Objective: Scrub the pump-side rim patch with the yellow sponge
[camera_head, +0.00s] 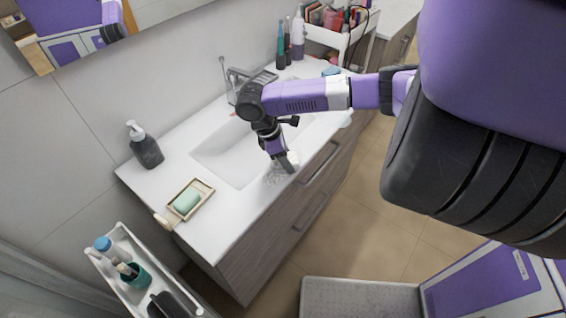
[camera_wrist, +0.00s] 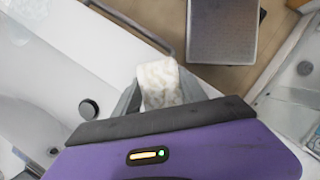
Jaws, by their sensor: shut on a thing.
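My gripper (camera_head: 287,164) is over the front rim of the white sink, pointing down. In the wrist view its jaws are shut on a pale cream, mottled sponge (camera_wrist: 160,80); the colour looks closer to off-white than yellow. In the head view the sponge is mostly hidden by the gripper. A faint greyish speckled patch (camera_head: 274,177) shows on the front rim, just left of and below the gripper. I cannot tell whether the sponge touches the rim. The dark pump bottle (camera_head: 146,147) with a white top stands upright at the counter's back left.
A wooden dish with a green soap bar (camera_head: 187,201) lies at the counter's left front. The faucet (camera_head: 247,82) stands behind the basin. Bottles (camera_head: 298,36) and a cosmetics cart (camera_head: 334,35) are at the back right. A white cart (camera_head: 128,262) stands at lower left.

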